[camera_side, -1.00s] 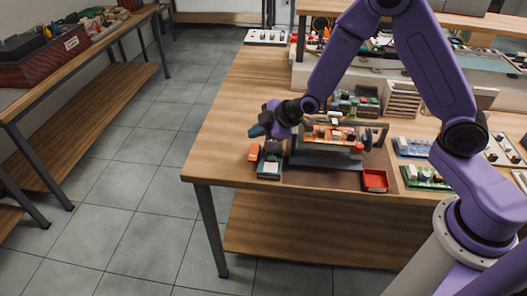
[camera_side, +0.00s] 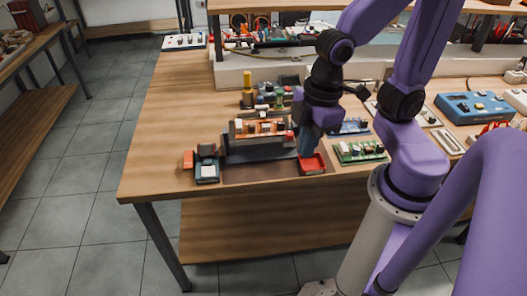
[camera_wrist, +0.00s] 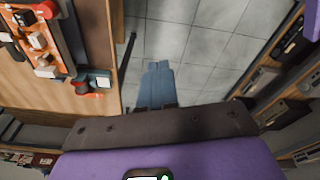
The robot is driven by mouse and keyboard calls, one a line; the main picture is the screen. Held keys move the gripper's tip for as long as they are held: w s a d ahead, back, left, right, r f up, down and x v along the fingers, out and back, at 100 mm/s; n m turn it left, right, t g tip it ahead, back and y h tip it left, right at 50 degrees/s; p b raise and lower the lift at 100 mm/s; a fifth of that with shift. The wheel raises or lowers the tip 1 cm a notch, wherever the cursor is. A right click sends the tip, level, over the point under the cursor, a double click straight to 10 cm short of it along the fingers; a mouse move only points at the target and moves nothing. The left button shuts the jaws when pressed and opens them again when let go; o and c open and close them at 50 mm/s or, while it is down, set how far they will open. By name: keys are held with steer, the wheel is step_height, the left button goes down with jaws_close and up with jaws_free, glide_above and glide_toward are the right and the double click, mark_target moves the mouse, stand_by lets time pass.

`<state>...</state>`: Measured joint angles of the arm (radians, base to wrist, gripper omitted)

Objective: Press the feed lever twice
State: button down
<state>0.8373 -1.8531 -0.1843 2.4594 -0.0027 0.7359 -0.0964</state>
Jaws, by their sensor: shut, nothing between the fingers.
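A device (camera_side: 258,150) with a dark grey base and an orange board on top stands near the table's front edge. A red knob (camera_side: 290,134) sits at its right end; I cannot tell whether this is the feed lever. Part of the device, orange with a red knob (camera_wrist: 46,9), seems to show at the upper left of the wrist view. My gripper (camera_side: 304,153) points down at the device's right end, close to the knob; contact cannot be judged. Its blue fingers (camera_wrist: 157,85) are together and empty in the wrist view, with floor behind them.
Circuit boards (camera_side: 360,150) are to the right. The table's left part is clear.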

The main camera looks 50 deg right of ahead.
steer(key=shift+g+h, duration=0.3)
steer(key=shift+h, duration=0.2)
steer(key=s+d, duration=0.1)
steer(key=s, duration=0.1)
steer(key=s+d+r, duration=0.1)
steer(key=s+d, duration=0.1)
steer(key=shift+s+d, duration=0.15)
steer(key=shift+d, duration=0.15)
steer(key=w+a+r+m, duration=0.1)
steer(key=w+a, duration=0.4)
steer(key=w, duration=0.4)
steer(key=w+a+m, duration=0.1)
steer(key=w+a, duration=0.4)
steer(key=w, duration=0.4)
steer(key=w+f+m, duration=0.1)
steer(key=w+f, duration=0.1)
steer(key=w, duration=0.7)
steer(key=w+a+f, duration=0.1)
steer(key=w+f, duration=0.1)
steer(key=w, duration=0.6)
steer(key=shift+w+a+m, duration=0.15)
steer(key=shift+w+m, duration=0.25)
